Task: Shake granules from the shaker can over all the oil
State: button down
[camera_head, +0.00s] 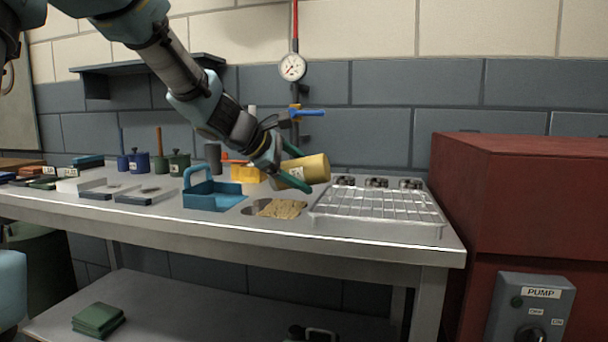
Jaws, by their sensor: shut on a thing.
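My gripper (291,178) is shut on the yellow shaker can (309,170). It holds the can tilted nearly on its side above the bench, close to the wire rack. A patch of tan granules (283,208) lies on the bench below the can. Whether more oil lies under the granules cannot be seen.
A blue tray with a handle (214,197) stands left of the patch. A wire rack in a metal tray (378,208) stands to its right. Several pots and small trays fill the bench's left side. A red cabinet (525,210) stands at the right.

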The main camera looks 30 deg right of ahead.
jog(key=shift+s+a, duration=0.15)
jog(key=shift+w+d, duration=0.45)
jog(key=shift+s+a, duration=0.4)
jog(key=shift+s, duration=0.05)
jog(key=shift+w+d, duration=0.4)
jog(key=shift+w, duration=0.05)
jog(key=shift+w+a, duration=0.1)
jog(key=shift+w+a, duration=0.8)
jog(key=shift+a, duration=0.1)
jog(key=shift+a, duration=0.1)
